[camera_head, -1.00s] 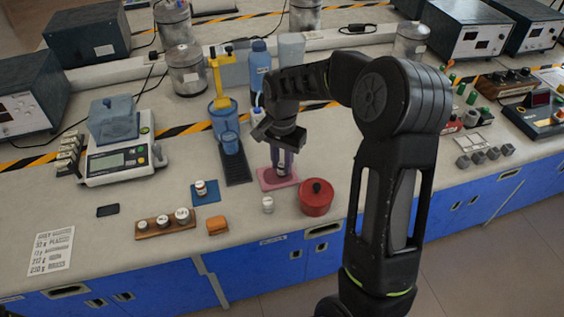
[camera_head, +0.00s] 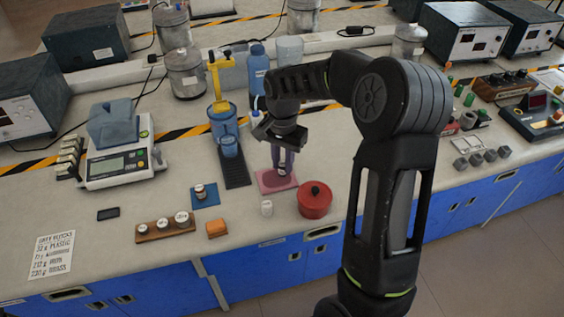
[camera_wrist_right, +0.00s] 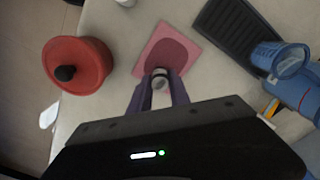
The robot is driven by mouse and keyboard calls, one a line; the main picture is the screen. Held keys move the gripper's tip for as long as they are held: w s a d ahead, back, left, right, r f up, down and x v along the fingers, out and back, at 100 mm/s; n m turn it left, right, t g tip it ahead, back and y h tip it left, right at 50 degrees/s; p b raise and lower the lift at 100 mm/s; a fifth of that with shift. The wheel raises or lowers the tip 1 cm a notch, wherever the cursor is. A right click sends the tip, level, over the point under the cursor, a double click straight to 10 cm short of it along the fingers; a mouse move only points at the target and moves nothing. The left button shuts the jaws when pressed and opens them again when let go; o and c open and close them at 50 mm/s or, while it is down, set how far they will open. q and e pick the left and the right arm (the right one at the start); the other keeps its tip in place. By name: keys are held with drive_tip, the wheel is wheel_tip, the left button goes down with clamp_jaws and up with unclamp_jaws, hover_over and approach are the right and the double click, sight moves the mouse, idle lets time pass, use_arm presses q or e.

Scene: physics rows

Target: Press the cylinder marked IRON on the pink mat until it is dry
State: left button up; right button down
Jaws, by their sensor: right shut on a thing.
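The pink mat (camera_head: 266,184) lies on the bench with a darker patch on it; it also shows in the wrist view (camera_wrist_right: 152,48). My right gripper (camera_head: 282,165) points down over the mat. In the wrist view its purple fingers (camera_wrist_right: 160,92) are shut on a small grey cylinder with a pale top (camera_wrist_right: 160,74). The cylinder is over the near edge of the mat; whether it touches the mat is unclear. Its marking is not legible. My left gripper is not in view.
A red lidded pot (camera_head: 315,202) and a small white cylinder (camera_head: 266,208) stand close in front of the mat. A dark tray (camera_head: 237,173) with a blue beaker (camera_head: 229,146) is to the left. A wooden rack (camera_head: 165,229) holds more cylinders.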

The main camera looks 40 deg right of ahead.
drive_tip(key=shift+r+p, duration=1.85)
drive_tip(key=shift+r, duration=0.75)
drive_tip(key=shift+f, duration=0.15)
